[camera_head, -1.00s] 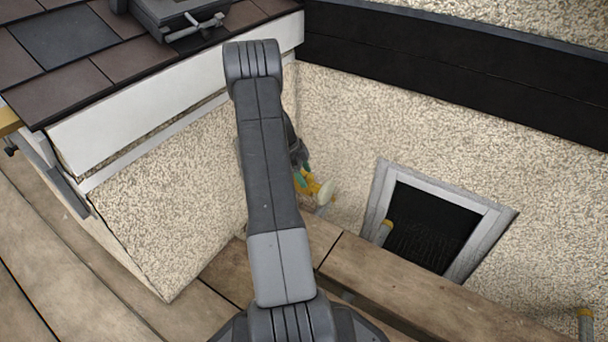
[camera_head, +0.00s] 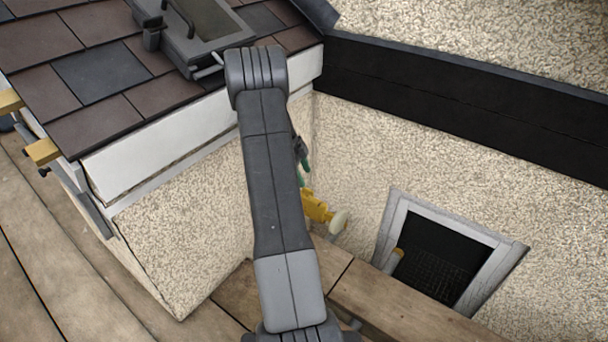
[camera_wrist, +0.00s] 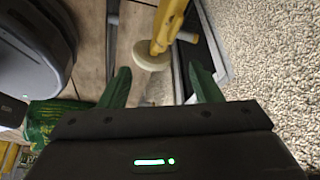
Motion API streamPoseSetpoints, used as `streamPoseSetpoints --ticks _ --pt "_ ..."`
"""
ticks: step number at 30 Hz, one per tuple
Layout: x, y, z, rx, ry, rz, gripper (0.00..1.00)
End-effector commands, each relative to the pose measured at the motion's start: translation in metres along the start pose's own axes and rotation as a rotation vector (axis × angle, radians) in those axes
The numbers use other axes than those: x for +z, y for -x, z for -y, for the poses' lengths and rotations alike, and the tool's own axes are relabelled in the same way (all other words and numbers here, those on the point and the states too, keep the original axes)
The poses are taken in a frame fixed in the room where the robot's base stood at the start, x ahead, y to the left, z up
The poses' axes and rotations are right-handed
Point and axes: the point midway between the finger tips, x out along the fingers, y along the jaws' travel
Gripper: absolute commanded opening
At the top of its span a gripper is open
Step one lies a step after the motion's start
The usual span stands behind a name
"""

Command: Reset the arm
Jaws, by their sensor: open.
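My arm rises through the middle of the head view and folds over at the top, hiding most of my gripper behind it. A green part of the gripper peeks out at the arm's right side. In the wrist view my gripper (camera_wrist: 162,85) has its two green fingers spread wide apart with nothing held between them. Past the fingertips is a yellow piece with a round cream pad (camera_wrist: 153,54). A similar yellow piece (camera_head: 316,206) shows in the head view beside the arm, near the rendered wall.
The tiled roof (camera_head: 105,70) with a grey roof window (camera_head: 205,28) lies at upper left. A framed dark wall opening (camera_head: 437,255) is at right. Wooden planks (camera_head: 60,270) run below. In the wrist view, a green bag (camera_wrist: 55,118) lies lower left and rough wall fills the right.

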Motion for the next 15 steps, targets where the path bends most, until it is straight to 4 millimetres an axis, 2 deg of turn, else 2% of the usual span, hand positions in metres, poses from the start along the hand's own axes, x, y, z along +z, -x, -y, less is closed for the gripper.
streamPoseSetpoints --ticks 5,8,15 --pt "0.000 -0.003 0.000 0.001 0.000 0.000 0.58" --pt "0.000 -0.011 0.000 0.002 0.000 -0.001 0.58" --pt "0.000 -0.054 0.000 0.002 -0.002 -0.001 0.58"
